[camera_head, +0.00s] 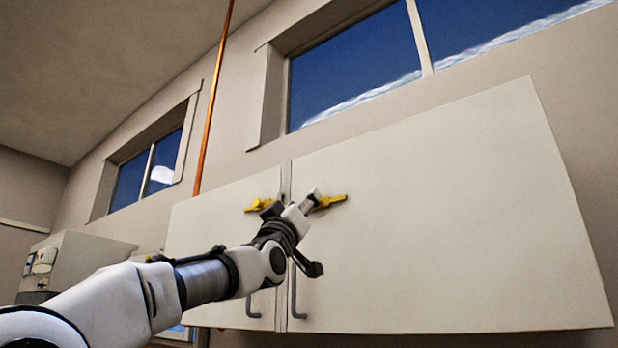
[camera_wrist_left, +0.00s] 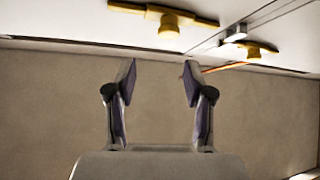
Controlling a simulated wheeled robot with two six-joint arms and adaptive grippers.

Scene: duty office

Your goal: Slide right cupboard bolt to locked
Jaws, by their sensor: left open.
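The right cupboard bolt (camera_head: 334,201) is a yellow bar on the right door, just right of the seam between the doors. In the left wrist view the nearer, larger yellow bolt (camera_wrist_left: 190,20), with a round knob, appears to be this one. My left gripper (camera_head: 308,203) is in front of the doors by the seam and covers the bolt's left end in the head view. In the left wrist view the gripper (camera_wrist_left: 159,78) is open and empty. The bolt lies beyond its fingertips, apart from them in the picture. My right gripper is out of view.
The pale cupboard (camera_head: 440,190) hangs below the windows. The left cupboard bolt (camera_head: 256,205) is across the seam and shows smaller in the left wrist view (camera_wrist_left: 250,49). Two grey door handles (camera_head: 294,292) are lower down. An orange pole (camera_head: 212,100) rises behind the left door.

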